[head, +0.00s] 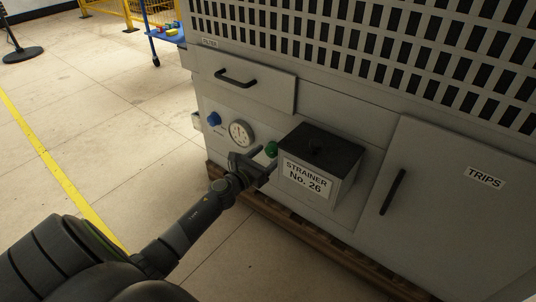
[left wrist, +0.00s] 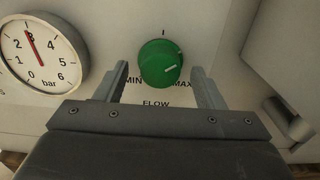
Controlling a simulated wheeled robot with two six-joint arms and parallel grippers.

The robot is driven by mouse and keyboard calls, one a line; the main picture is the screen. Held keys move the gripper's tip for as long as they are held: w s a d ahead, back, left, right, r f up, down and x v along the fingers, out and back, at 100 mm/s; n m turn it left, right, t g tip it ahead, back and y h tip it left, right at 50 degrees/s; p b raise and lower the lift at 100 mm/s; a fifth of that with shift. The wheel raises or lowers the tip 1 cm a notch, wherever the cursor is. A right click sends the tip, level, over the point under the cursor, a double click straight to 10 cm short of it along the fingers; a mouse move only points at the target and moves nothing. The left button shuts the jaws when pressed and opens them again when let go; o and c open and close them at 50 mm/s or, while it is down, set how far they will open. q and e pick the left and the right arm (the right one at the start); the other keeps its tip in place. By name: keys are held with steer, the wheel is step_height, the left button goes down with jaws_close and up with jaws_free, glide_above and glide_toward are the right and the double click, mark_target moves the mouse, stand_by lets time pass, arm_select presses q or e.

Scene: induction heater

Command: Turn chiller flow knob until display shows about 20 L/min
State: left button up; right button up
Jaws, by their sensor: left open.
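The green flow knob (head: 271,149) is on the cabinet front between the gauge and the strainer box. In the left wrist view the knob (left wrist: 161,64) sits above the word FLOW, between MIN and MAX labels, and its white mark points right, towards MAX. My left gripper (head: 266,160) is open at the knob. In the left wrist view its two fingers (left wrist: 161,80) stand on either side of the knob, with gaps visible. I cannot tell how deep they reach. No flow display is readable. My right gripper is not in view.
A round bar gauge (head: 241,133) and a blue knob (head: 214,119) are left of the green knob. The strainer box (head: 316,162) juts out close on the right. A drawer (head: 243,85) is above and a TRIPS door (head: 455,205) farther right. Open floor lies left.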

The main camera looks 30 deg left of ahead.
arm_select(q)
steer(key=shift+w, duration=0.45)
steer(key=c, duration=1)
steer(key=shift+n, duration=0.3)
